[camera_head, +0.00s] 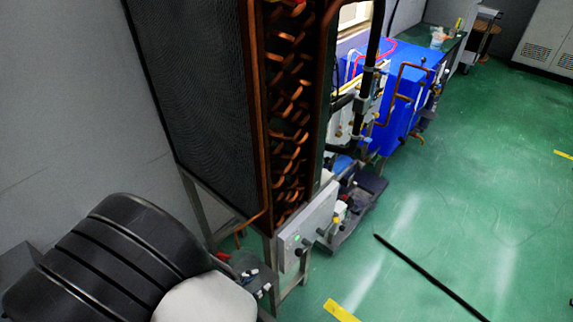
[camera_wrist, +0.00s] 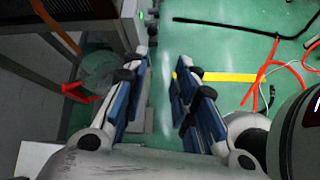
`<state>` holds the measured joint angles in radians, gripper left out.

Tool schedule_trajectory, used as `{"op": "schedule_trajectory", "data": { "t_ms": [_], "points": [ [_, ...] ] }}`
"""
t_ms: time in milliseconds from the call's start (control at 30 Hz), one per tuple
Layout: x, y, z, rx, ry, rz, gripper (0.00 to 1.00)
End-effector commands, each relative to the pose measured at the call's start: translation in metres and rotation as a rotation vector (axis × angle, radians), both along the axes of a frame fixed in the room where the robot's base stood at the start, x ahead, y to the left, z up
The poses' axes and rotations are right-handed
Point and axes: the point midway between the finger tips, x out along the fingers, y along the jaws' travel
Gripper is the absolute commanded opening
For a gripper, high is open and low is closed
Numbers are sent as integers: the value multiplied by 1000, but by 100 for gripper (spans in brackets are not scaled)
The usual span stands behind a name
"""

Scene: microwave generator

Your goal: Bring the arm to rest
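My gripper (camera_wrist: 160,90) shows in the wrist view, pointing down toward the green floor. Its two blue-padded fingers stand apart with bare floor visible between them, so it is open and empty. In the head view the gripper itself is not visible. A black ribbed rounded shape and a white rounded part show at the lower left there; I cannot tell for certain what they are.
A tall black finned coil unit with copper pipes (camera_head: 290,110) stands on a metal frame close by. Behind it is a blue machine (camera_head: 400,85). A black cable (camera_head: 430,277) and yellow tape (camera_head: 340,310) lie on the floor. Open green floor is at right.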

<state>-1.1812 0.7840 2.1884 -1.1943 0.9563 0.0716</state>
Motion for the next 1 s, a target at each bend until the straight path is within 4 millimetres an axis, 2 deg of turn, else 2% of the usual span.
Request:
{"op": "schedule_trajectory", "data": {
  "t_ms": [100, 267, 400, 600, 800, 1000],
  "points": [
    [15, -31, 40, 108, -24, -206, 26],
    [21, -89, 97, 298, -63, -557, 26],
    [11, -137, 140, 481, -104, -855, 26],
    [-19, -188, 189, 772, -179, -1244, 26],
    [-55, -217, 228, 1099, -280, -1561, 26],
    [-78, -224, 254, 1377, -374, -1744, 26]
  ]
}}
